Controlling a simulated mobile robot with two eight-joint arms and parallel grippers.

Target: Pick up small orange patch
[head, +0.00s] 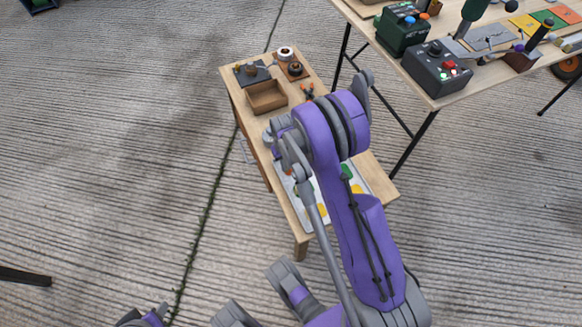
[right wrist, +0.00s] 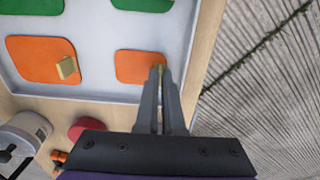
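The small orange patch (right wrist: 136,67) lies in a pale grey tray (right wrist: 95,92), with a tan tab standing at its right end. My right gripper (right wrist: 163,70) is at that tab, its two fingers close together with the tab between their tips. It looks shut on the tab, and the patch still lies in the tray. In the head view my right arm covers the patch and most of the tray (head: 309,217). My left gripper does not show clearly in either view.
A larger orange patch (right wrist: 40,57) with a tan tab lies to the left, and green patches (right wrist: 143,4) lie beyond. A red round thing (right wrist: 90,128) is close to my gripper. The wooden bench (head: 383,186) also holds an open box (head: 267,96). A table with control boxes (head: 436,70) stands behind.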

